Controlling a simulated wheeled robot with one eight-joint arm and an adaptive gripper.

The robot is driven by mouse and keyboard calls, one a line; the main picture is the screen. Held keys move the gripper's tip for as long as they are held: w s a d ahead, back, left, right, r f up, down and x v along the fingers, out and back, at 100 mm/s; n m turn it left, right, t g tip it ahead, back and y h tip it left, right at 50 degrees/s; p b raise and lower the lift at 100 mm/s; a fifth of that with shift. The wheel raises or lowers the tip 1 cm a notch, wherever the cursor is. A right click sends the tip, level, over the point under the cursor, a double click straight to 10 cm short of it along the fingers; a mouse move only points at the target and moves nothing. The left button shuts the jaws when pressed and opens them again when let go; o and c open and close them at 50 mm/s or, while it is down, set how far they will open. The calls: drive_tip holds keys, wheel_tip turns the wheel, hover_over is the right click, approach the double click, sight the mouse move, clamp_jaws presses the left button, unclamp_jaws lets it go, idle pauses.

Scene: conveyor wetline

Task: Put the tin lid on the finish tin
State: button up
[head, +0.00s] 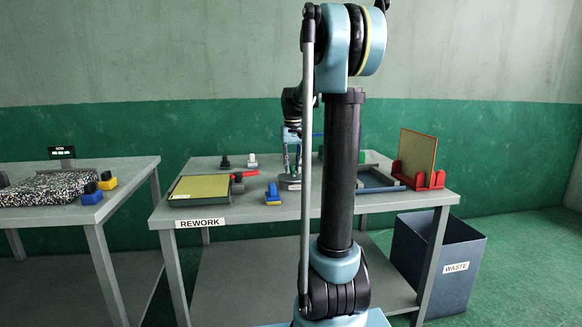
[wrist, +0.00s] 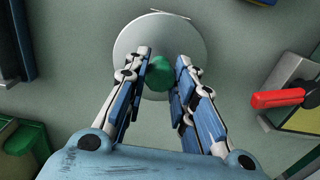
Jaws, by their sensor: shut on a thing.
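In the wrist view, a round pale-grey disc, which looks like the tin lid (wrist: 140,42), has a green knob in its middle. My gripper (wrist: 163,72) has its two fingers on either side of that knob and is shut on it. In the head view, my gripper (head: 290,168) is low over the rework table, at a short grey round thing (head: 288,184). I cannot tell whether this is the lid alone or the lid with the finish tin under it. My arm hides part of the table there.
The rework table (head: 243,212) carries a yellow-topped board (head: 200,188) and a blue-and-yellow block (head: 272,193) on the left. A red rack (head: 420,178) with an upright panel stands at the right. A waste bin (head: 440,262) stands beside the table.

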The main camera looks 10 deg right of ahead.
drive_tip(key=shift+f, duration=0.15)
drive_tip(key=o, duration=1)
wheel_tip(320, 180, up, 12)
drive_tip(key=shift+f, duration=0.1)
drive_tip(key=shift+t, duration=0.8)
drive_tip(key=s+f, duration=0.6)
drive_tip(key=s, duration=0.2)
drive_tip(key=s+f, duration=0.6)
drive_tip(key=s, duration=0.3)
drive_tip(key=s+f, duration=0.6)
drive_tip(key=s, duration=0.3)
drive_tip(key=shift+s+a, duration=0.15)
drive_tip(key=shift+s, duration=0.1)
drive_tip(key=s+f, duration=0.8)
drive_tip(key=f, duration=0.3)
drive_tip(key=shift+f+t, duration=0.15)
drive_tip(key=shift+t, duration=0.15)
